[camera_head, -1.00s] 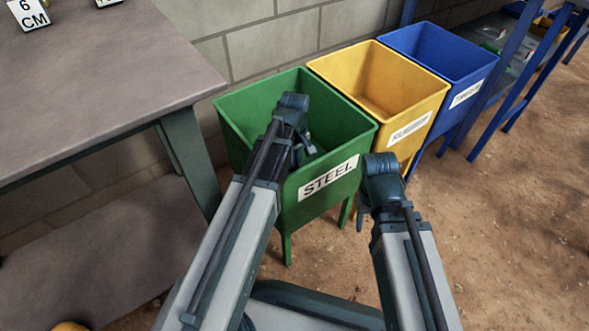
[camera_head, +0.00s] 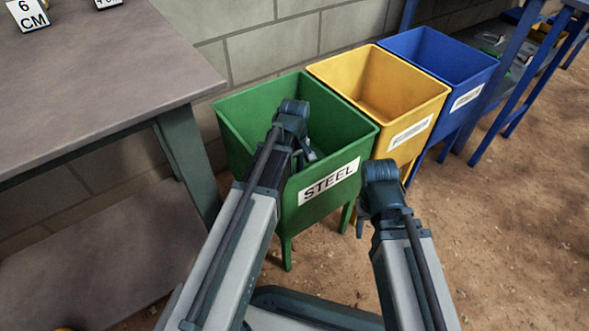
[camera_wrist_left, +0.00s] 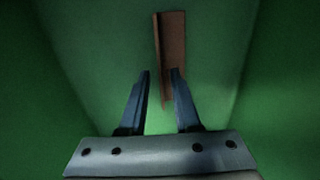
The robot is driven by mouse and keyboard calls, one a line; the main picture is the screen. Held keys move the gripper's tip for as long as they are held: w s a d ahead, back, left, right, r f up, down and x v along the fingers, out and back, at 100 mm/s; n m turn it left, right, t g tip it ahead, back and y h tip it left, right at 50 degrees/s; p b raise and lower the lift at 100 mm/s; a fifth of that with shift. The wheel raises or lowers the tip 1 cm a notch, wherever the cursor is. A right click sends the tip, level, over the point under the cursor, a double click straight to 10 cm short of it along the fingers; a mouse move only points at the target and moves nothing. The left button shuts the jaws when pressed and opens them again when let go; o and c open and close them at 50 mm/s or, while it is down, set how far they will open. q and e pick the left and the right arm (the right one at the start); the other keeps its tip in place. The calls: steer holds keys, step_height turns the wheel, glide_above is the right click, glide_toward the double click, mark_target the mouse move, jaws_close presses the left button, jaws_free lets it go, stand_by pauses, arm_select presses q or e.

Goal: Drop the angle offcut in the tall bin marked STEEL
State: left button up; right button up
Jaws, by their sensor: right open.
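The green tall bin marked STEEL (camera_head: 250,103) stands left in the row of bins, its white label facing me. My left arm reaches over its front rim, and my left gripper (camera_head: 308,155) is inside its mouth. In the left wrist view the two fingers of my left gripper (camera_wrist_left: 161,72) are apart. The brown angle offcut (camera_wrist_left: 172,40) shows beyond the fingertips against the green inside, its near end seen between the fingers. A gap shows at the left finger; I cannot tell whether the offcut rests on the floor. My right gripper (camera_head: 362,220) is open and empty, right of the bin's front.
A yellow bin (camera_head: 415,100) and a blue bin (camera_head: 450,52) stand beside the green one to the right. A grey workbench (camera_head: 100,85) is close on the left. A block wall is behind. The dirt floor at the right is clear.

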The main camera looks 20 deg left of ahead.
arm_select(q)
steer(key=shift+s+d+f, duration=0.1)
steer(key=shift+s, duration=0.05)
arm_select(e)
steer(key=shift+f, duration=0.1)
arm_select(q)
step_height(320, 180, up, 13)
steer(key=p, duration=1.3)
arm_select(e)
step_height(320, 180, up, 13)
